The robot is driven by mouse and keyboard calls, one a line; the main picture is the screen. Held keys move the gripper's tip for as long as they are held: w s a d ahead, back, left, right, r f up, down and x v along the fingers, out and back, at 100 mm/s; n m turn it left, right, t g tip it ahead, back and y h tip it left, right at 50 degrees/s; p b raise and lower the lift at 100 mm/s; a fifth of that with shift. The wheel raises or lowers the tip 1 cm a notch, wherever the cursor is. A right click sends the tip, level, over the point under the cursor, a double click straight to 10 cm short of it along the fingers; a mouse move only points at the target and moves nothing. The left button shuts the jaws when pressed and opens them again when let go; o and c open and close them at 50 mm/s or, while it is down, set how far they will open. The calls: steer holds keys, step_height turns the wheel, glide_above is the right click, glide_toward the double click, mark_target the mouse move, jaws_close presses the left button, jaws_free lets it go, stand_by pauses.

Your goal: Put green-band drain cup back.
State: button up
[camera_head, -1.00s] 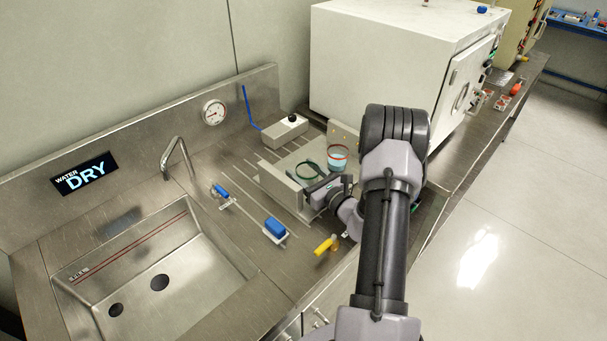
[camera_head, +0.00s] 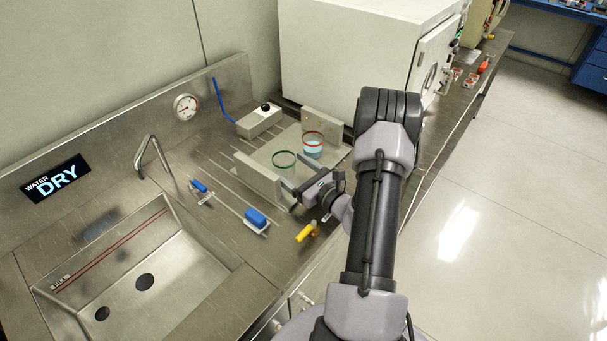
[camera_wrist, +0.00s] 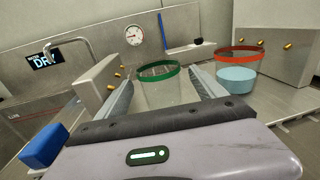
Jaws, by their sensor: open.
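The green-band drain cup (camera_head: 283,162) is clear and stands upright in a metal holder (camera_head: 258,178) between two side plates. In the wrist view the green-band cup (camera_wrist: 162,88) sits between my two fingers, which stand apart on either side of it; I cannot tell whether they touch it. My gripper (camera_head: 290,188) is open and reaches in low from the front right. A red-band cup (camera_head: 313,146) holding light blue liquid stands beside it to the right; it also shows in the wrist view (camera_wrist: 236,75).
A steel sink (camera_head: 140,270) with a faucet (camera_head: 155,158) lies at the left. Blue-handled valves (camera_head: 256,219) and a yellow one (camera_head: 305,233) sit on the counter. A white cabinet (camera_head: 350,60) stands behind. A display (camera_head: 55,180) reads "WATER DRY".

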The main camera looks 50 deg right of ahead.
steer(key=s, duration=0.6)
steer(key=shift+s+a+p, duration=0.2)
steer(key=shift+s+p, duration=0.2)
